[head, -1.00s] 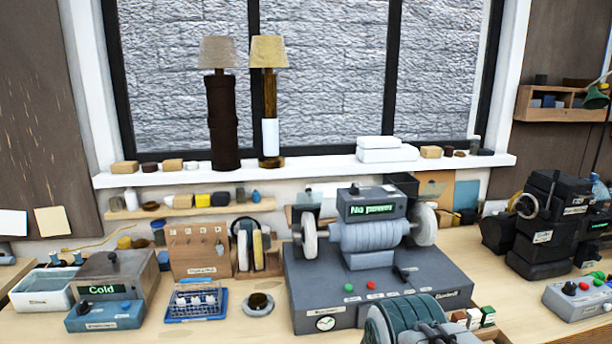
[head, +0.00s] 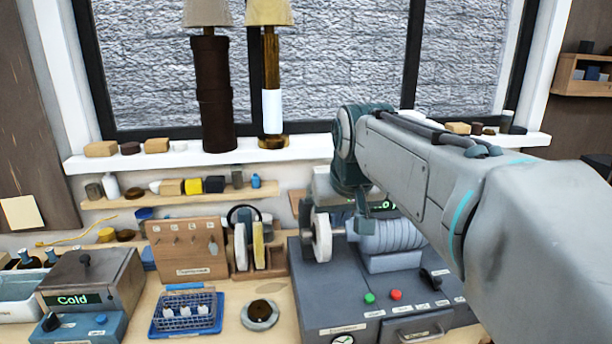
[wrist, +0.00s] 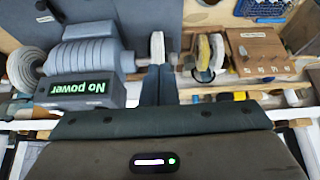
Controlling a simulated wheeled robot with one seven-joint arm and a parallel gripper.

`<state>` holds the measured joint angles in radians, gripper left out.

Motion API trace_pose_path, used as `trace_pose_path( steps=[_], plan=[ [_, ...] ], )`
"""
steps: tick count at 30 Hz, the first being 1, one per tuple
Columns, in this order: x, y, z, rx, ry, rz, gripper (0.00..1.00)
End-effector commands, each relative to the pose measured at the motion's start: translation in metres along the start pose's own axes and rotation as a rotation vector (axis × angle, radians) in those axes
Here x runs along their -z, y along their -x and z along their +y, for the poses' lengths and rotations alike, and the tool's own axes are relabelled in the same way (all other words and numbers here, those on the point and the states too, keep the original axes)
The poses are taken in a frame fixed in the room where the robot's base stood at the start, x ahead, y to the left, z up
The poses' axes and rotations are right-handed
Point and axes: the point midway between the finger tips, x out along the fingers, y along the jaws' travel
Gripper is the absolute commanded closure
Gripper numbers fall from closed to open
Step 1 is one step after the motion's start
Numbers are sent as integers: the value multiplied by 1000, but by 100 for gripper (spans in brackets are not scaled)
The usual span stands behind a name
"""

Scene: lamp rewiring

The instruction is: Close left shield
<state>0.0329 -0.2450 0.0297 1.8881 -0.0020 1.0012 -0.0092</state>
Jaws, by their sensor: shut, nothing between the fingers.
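The grinder (head: 385,290) is a dark grey machine with a ribbed motor (head: 395,237) and a pale left wheel (head: 321,238). A narrow grey-blue piece (head: 306,214) stands beside this wheel's upper left; I cannot tell if it is the left shield. In the wrist view, the picture is upside down and the left wheel (wrist: 157,47) shows just past my fingertips. My gripper (wrist: 157,70) is shut and empty, its fingers close together and pointing at the wheel. I cannot tell whether they touch anything. My arm hides the grinder's right side in the head view.
The grinder's display (wrist: 92,88) reads "No power". To its left are a wooden tool board (head: 187,248), a rack of discs (head: 250,250), a blue tray (head: 187,312) and a round dish (head: 260,313). Two lamps (head: 212,95) stand on the sill behind.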

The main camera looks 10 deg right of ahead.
Motion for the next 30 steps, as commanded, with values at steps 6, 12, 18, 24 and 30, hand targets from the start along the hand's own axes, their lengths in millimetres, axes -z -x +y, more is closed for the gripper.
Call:
trace_pose_path(
  steps=[6,12,18,24,30],
  plan=[
    [101,1,3,4,2,91,100],
    [162,2,6,9,2,158,100],
    [189,2,8,12,1,191,100],
    [196,-12,8,12,1,193,100],
    [203,-52,8,13,1,190,100]
  ],
)
